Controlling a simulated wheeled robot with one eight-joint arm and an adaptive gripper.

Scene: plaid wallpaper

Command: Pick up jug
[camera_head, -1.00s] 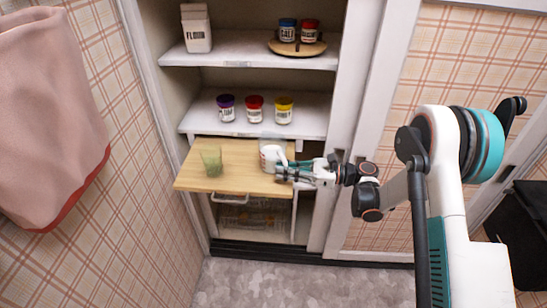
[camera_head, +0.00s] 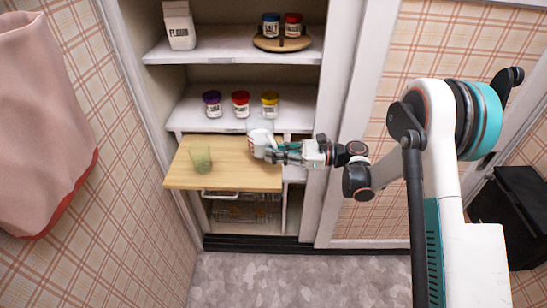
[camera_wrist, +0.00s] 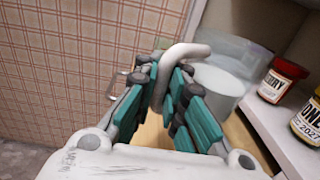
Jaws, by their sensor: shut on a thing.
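The jug (camera_head: 259,138) is a clear vessel with white contents and a white handle, at the back right of the wooden pull-out board (camera_head: 215,181). My gripper (camera_head: 277,152) reaches it from the right. In the wrist view, the jug (camera_wrist: 222,75) is ahead and right, and its white handle (camera_wrist: 184,50) passes between the teal finger pads of my gripper (camera_wrist: 165,85), which are shut on it. I cannot tell whether the jug's base is touching the board.
A green glass (camera_head: 201,160) stands on the board's left. Three lidded jars, purple (camera_head: 212,104), red (camera_head: 241,104) and yellow (camera_head: 270,104), stand on the shelf just above. A towel (camera_head: 45,120) hangs at left.

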